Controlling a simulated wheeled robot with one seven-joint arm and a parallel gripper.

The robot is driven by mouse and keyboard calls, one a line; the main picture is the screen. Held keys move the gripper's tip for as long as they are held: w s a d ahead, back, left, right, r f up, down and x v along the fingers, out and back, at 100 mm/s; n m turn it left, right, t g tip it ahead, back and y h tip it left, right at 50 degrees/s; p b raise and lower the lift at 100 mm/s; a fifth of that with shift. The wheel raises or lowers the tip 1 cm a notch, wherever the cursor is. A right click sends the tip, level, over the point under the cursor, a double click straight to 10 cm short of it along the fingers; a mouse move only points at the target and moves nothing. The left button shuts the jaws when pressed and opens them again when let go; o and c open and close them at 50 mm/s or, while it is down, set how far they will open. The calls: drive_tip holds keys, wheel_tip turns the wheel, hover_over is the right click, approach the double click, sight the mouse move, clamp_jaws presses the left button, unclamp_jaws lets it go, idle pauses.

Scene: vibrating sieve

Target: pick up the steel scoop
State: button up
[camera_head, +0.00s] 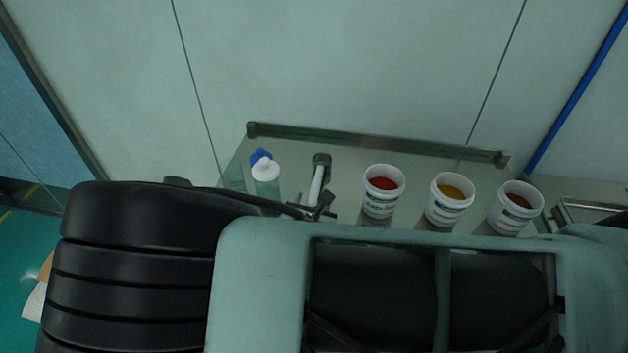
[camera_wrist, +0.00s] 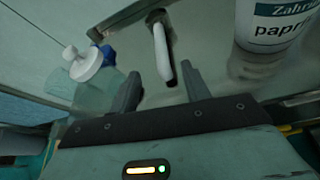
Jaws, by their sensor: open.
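The steel scoop (camera_head: 321,160) lies on the metal table, its grey metal head toward the back rail and its pale handle (camera_head: 316,187) pointing at me. In the wrist view the scoop's pale handle (camera_wrist: 162,53) reaches down toward the gap between my fingers. My gripper (camera_wrist: 160,74) is open and empty, with one finger on each side of the handle's near end. In the head view my gripper (camera_head: 318,207) shows small and dark at the handle's near end. I cannot tell its height over the table.
A clear bottle with a white cap (camera_head: 266,170) and a blue-capped one (camera_head: 260,155) stand left of the scoop. To the right stand white tubs of red (camera_head: 380,195), yellow (camera_head: 448,202) and brown (camera_head: 515,208) powder. A raised rail (camera_head: 380,143) runs along the table's back.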

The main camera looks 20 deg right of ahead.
sight(317, 186)
drive_tip(key=b+x, duration=0.2)
drive_tip(key=x, duration=0.4)
drive_tip(key=shift+w+d+f+b, duration=0.1)
drive_tip(key=shift+w+b, duration=0.05)
drive_tip(key=shift+b, duration=0.15)
drive_tip(key=b+x, duration=0.3)
drive_tip(key=x, duration=0.1)
drive_tip(key=shift+w+d+f, duration=0.15)
drive_tip(key=shift+w+f, duration=0.1)
drive_tip(key=shift+w, duration=0.05)
drive_tip(key=shift+w+d, duration=0.15)
drive_tip(key=shift+w, duration=0.1)
drive_tip(key=shift+r, duration=0.1)
clamp_jaws()
